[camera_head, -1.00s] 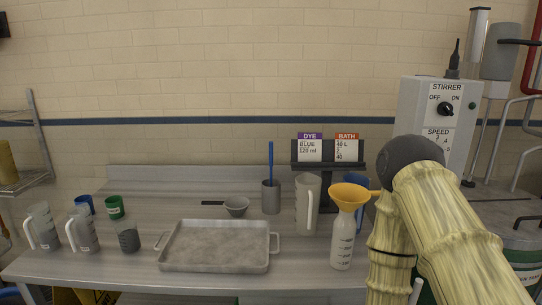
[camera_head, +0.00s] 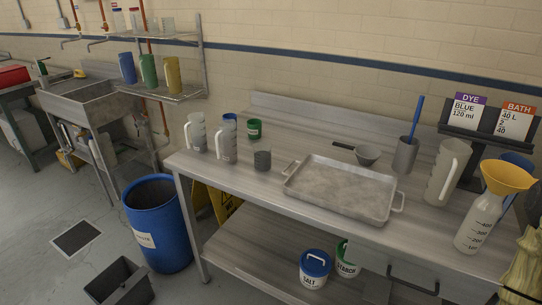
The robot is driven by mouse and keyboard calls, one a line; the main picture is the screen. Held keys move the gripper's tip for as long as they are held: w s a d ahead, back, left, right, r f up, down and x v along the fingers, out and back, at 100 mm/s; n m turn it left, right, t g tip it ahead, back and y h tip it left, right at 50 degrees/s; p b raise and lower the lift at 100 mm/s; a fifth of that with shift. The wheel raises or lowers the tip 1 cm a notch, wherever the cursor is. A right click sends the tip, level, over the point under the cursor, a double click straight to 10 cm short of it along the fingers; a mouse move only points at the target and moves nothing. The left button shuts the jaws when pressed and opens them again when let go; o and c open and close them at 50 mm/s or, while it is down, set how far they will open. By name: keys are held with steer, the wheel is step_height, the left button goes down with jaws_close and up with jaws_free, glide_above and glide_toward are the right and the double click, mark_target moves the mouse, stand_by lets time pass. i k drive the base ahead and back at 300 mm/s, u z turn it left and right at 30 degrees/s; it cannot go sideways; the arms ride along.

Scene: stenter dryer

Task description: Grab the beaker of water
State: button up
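Several measuring vessels stand on the steel bench (camera_head: 235,177). Two translucent jugs with white handles, a left jug (camera_head: 197,132) and a right jug (camera_head: 227,143), are near its left end. A small dark grey beaker (camera_head: 262,161) stands right of them, without a visible handle. A larger pale jug (camera_head: 446,172) stands at the right. I cannot tell which vessel holds water.
A shallow metal tray (camera_head: 340,213) lies mid-bench. A bottle (camera_head: 473,232) with a yellow funnel (camera_head: 507,176) stands at the right. A green cup (camera_head: 254,129), a small pan (camera_head: 367,154) and a grey holder (camera_head: 405,155) are behind. A blue bin (camera_head: 160,235) stands on the floor.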

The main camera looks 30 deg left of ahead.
mark_target(262, 160)
steer(key=u, duration=2.8)
steer(key=i, duration=2.4)
steer(key=z, duration=2.85)
